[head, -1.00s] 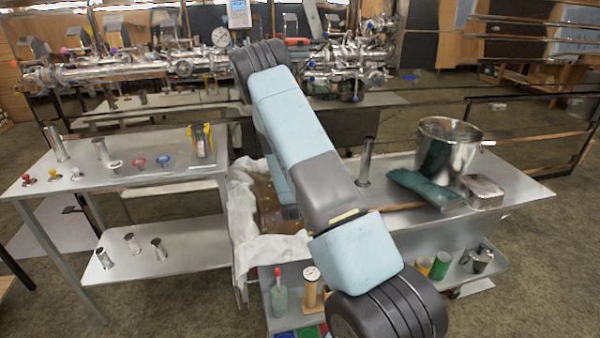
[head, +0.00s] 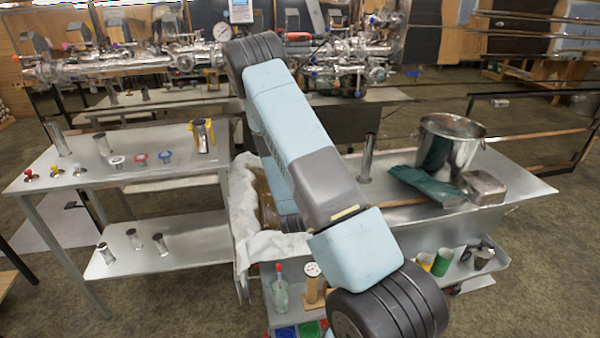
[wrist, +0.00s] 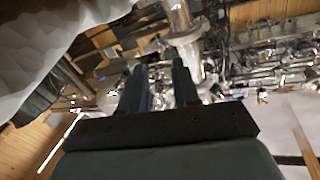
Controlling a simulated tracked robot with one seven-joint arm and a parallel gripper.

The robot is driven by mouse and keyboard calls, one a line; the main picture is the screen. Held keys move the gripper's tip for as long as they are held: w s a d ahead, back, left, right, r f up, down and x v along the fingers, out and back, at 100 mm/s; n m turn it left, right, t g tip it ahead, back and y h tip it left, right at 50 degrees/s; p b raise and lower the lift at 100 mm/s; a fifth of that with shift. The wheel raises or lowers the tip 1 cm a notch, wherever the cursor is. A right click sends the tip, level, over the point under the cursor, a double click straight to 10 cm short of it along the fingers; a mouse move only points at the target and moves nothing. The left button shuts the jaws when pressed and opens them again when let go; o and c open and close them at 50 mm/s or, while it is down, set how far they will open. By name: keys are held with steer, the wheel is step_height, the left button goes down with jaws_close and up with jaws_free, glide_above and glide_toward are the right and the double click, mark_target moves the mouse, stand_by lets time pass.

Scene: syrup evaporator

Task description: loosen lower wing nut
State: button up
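The steel pipework (head: 200,58) runs across the back of the head view, with a round dial gauge (head: 222,32) on it. I cannot pick out the lower wing nut in either view; the fittings are small and blurred. In the head view my arm reaches up toward the pipework and my gripper is hidden behind it. In the wrist view my gripper (wrist: 160,78) shows two dark fingers with a gap between them. Nothing is clearly held. A shiny upright pipe (wrist: 187,45) shows just beyond and above the right fingertip; I cannot tell whether they touch.
A left bench (head: 95,190) carries clamps and short tubes. A right bench (head: 415,212) carries a steel bucket (head: 465,150), green gloves (head: 425,185) and a metal block (head: 483,187). A cloth-draped tub (head: 243,200) stands between them. A pale faceted surface (wrist: 50,35) fills the wrist view's upper left.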

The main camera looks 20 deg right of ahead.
steer(key=v, duration=0.6)
steer(key=shift+s, duration=0.25)
steer(key=shift+a, duration=0.15)
